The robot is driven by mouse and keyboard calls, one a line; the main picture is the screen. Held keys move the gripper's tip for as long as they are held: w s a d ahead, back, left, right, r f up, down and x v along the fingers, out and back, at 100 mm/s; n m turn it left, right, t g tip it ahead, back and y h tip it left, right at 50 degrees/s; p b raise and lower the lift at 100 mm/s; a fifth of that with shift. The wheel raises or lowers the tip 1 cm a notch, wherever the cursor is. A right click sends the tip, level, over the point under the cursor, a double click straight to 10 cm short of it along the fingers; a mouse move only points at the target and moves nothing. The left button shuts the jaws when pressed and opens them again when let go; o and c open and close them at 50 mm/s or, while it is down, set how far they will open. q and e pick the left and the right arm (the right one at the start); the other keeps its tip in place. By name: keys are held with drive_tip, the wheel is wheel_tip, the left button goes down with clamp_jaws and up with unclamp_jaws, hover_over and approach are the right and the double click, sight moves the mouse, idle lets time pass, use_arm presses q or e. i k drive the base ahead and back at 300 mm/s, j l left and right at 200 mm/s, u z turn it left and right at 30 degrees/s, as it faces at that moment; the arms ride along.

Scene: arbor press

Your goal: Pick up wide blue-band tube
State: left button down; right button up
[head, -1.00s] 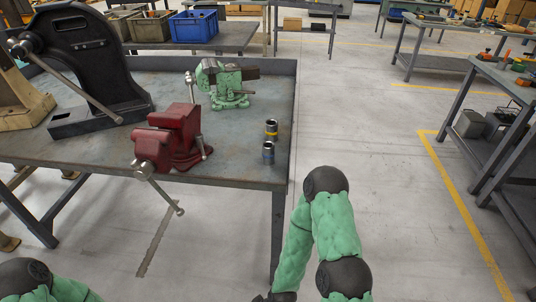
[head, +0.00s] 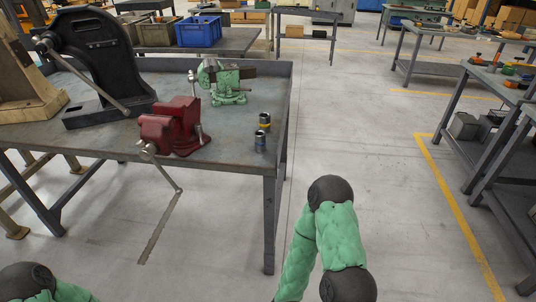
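Two short metal tubes stand upright near the right edge of the workbench (head: 225,150). The nearer tube (head: 260,141) has a bluish band low on it. The farther tube (head: 264,121) has a yellow band. Both stand apart from any gripper. My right arm, green with dark joints, comes up from the bottom of the view, in front of and to the right of the bench; its gripper is out of the frame. Only a bit of my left arm shows at the bottom left; its gripper is out of the frame too.
A red vise (head: 173,127) stands left of the tubes, with its handle hanging over the bench's front edge. A green vise (head: 226,80) stands behind them. A black arbor press (head: 92,58) is at the left. The floor right of the bench is open.

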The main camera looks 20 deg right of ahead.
sight(260, 141)
drive_tip(key=k+u, duration=0.1)
drive_tip(key=u, duration=0.75)
drive_tip(key=k+u, duration=0.1)
drive_tip(key=u, duration=0.3)
drive_tip(key=l+u, duration=0.1)
drive_tip(key=l, duration=0.4)
drive_tip(key=k+l+u, duration=0.1)
drive_tip(key=l, duration=0.35)
drive_tip(key=k+l+u, duration=0.1)
drive_tip(key=l, duration=0.35)
drive_tip(key=k+l+u, duration=0.1)
drive_tip(key=l, duration=0.35)
drive_tip(key=k+l+u, duration=0.1)
drive_tip(key=l, duration=0.35)
